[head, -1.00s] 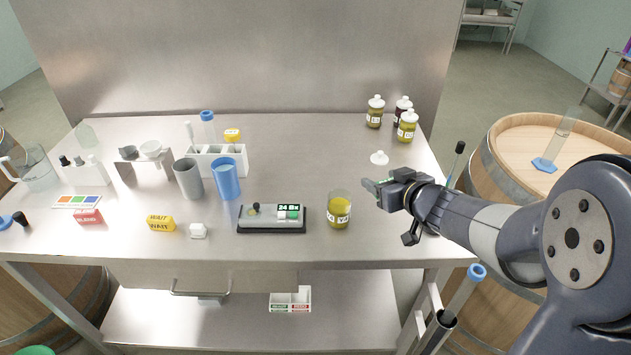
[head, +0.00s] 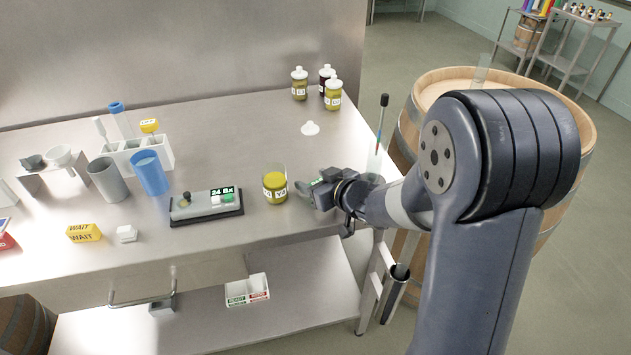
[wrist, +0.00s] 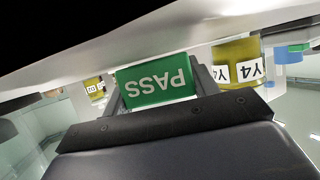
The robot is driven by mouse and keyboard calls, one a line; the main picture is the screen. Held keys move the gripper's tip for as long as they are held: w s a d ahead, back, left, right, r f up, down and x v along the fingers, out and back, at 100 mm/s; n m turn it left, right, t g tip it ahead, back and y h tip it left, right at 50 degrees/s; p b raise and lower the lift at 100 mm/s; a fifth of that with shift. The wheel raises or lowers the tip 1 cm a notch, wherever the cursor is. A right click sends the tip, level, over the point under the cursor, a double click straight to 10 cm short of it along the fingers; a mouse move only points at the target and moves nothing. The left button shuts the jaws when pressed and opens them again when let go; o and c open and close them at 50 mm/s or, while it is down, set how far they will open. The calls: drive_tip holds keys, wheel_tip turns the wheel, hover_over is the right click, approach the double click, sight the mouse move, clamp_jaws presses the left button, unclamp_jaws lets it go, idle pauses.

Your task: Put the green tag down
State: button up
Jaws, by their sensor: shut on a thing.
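My gripper (head: 306,190) is shut on the green tag, which reads PASS in the wrist view (wrist: 154,82), where it is upside down between the two fingers. In the head view only a small green patch of the tag (head: 317,182) shows at the fingers. My gripper is low by the table's (head: 322,142) right front part, just right of the open yellow jar marked Y4 (head: 275,189). Whether the tag touches the tabletop cannot be told.
The Y4 jar stands close to my fingers; it also shows in the wrist view (wrist: 238,64). A refractometer (head: 206,205) lies left of it. A white lid (head: 310,128) and several capped bottles (head: 333,95) are behind. A barrel (head: 410,128) stands at the right.

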drive_tip(key=shift+f, duration=0.2)
drive_tip(key=o, duration=1)
drive_tip(key=shift+r, duration=0.1)
drive_tip(key=shift+r, duration=0.2)
drive_tip(key=p+v, duration=0.2)
drive_tip(key=v, duration=1)
